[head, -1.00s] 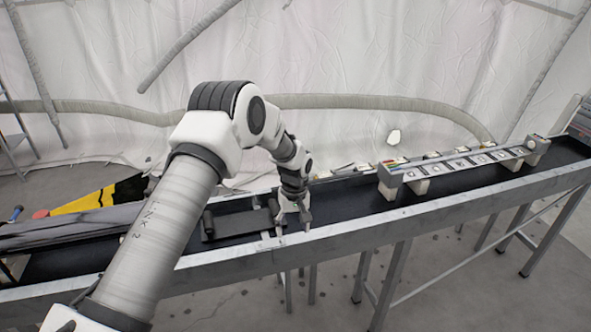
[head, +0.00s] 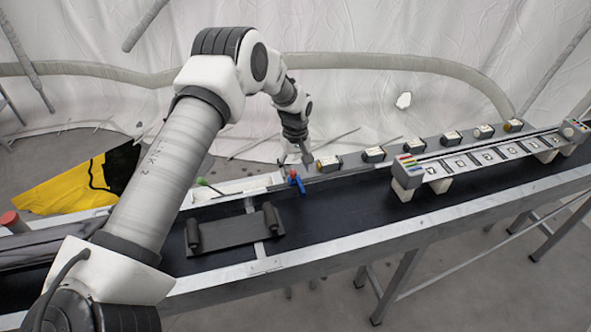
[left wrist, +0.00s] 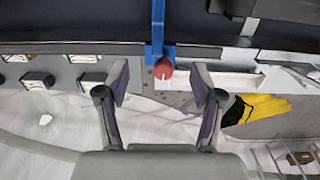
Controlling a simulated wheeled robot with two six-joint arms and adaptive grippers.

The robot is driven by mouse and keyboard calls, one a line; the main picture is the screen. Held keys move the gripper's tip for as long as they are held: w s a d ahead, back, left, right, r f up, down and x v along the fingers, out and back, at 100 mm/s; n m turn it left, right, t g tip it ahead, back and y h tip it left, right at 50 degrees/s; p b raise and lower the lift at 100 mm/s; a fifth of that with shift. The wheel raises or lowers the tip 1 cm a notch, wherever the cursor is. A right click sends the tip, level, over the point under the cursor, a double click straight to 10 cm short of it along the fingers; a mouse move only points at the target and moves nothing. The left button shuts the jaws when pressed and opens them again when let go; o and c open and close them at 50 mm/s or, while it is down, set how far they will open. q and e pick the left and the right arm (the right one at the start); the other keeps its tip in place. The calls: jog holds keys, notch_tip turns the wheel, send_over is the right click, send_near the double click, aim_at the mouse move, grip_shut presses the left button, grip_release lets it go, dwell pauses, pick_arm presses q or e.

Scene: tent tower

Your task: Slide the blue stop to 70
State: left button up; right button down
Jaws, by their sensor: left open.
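The blue stop (head: 299,184) sits on the conveyor's far rail, with a red knob (head: 292,173) on it. In the left wrist view the blue stop (left wrist: 158,28) is an upright bar at top centre, its red knob (left wrist: 163,69) at the near end. My left gripper (head: 306,158) is above and slightly right of the stop in the head view. In the left wrist view its two fingers (left wrist: 160,84) are apart, with the red knob ahead of the gap and nothing gripped. The scale numbers are too small to read. My right gripper is out of view.
Several grey blocks with white labels (head: 374,154) line the far rail right of the stop. A raised bar with picture tiles (head: 487,157) spans the belt at right. A dark plate with two posts (head: 234,230) lies on the belt. A green-tipped lever (head: 202,181) stands left.

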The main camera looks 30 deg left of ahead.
aim_at(295, 173)
pick_arm(q)
jog(key=f, duration=0.4)
jog(key=shift+w+a+f+p, duration=0.2)
jog(key=shift+a+f+p, duration=0.1)
jog(key=shift+p, duration=0.1)
jog(key=shift+w+a+f, duration=0.15)
jog(key=shift+f, duration=0.1)
jog(key=shift+r, duration=0.2)
jog(key=shift+c, duration=0.4)
jog(key=shift+s+d+r, duration=0.15)
jog(key=shift+s+d, duration=0.1)
jog(key=c, duration=1.1)
grip_shut()
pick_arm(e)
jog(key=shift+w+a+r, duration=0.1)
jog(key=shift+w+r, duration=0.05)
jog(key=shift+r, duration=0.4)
